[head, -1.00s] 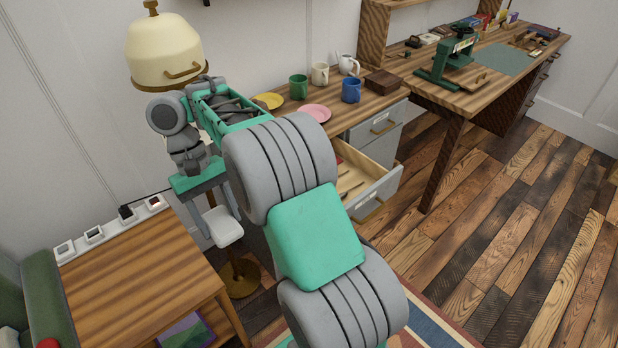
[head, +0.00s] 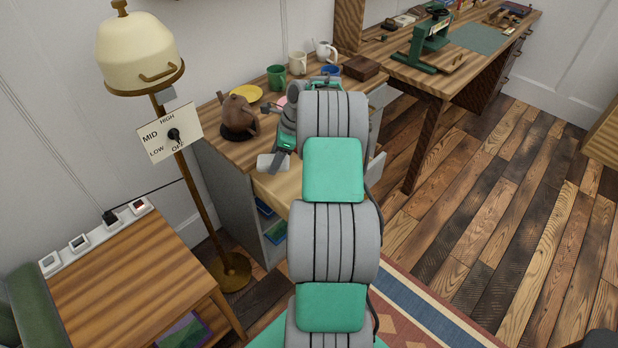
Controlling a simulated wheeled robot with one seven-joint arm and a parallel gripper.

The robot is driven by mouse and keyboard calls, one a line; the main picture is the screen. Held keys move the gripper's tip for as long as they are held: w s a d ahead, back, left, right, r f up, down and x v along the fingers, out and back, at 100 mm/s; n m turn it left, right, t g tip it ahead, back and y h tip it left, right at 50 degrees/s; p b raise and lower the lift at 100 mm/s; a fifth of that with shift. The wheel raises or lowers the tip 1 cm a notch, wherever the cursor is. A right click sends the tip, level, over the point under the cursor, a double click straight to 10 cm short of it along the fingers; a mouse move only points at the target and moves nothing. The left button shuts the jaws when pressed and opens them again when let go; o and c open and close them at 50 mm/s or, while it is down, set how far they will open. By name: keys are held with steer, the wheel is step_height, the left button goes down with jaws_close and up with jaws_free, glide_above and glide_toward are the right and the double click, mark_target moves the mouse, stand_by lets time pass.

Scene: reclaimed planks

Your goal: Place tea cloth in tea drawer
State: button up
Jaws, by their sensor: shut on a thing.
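My gripper (head: 275,164) is seen partly, from behind and above, at the left of my arm. It is shut on a small pale thing, which I take to be the tea cloth (head: 265,162). The cloth is held beside and below the brown teapot, over a pale wood surface at the cabinet front. The open drawer (head: 377,166) is mostly hidden behind my arm; only a grey bit of its front shows at the right. I cannot tell whether the cloth is over the drawer's inside or touching it.
The brown teapot (head: 237,117) stands on the counter near my gripper. A yellow plate (head: 246,92), green mug (head: 277,77), cream mug (head: 298,63) and wooden box (head: 361,68) are behind. A lamp (head: 140,55) with a dial stands left. Open floor lies right.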

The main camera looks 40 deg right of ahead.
mark_target(296, 187)
steer(key=s+d+f+m+t+h+b, duration=0.1)
steer(key=s+d+f+m+h+b, duration=0.15)
steer(key=d+f+m, duration=0.45)
steer(key=f, duration=0.3)
steer(key=f+n, duration=0.1)
steer(key=f, duration=0.2)
steer(key=w+d+f+n+y, duration=0.1)
steer(key=f, duration=0.1)
steer(key=shift+f, duration=0.4)
steer(key=o, duration=0.7)
steer(key=shift+f, duration=0.15)
steer(key=o, duration=0.5)
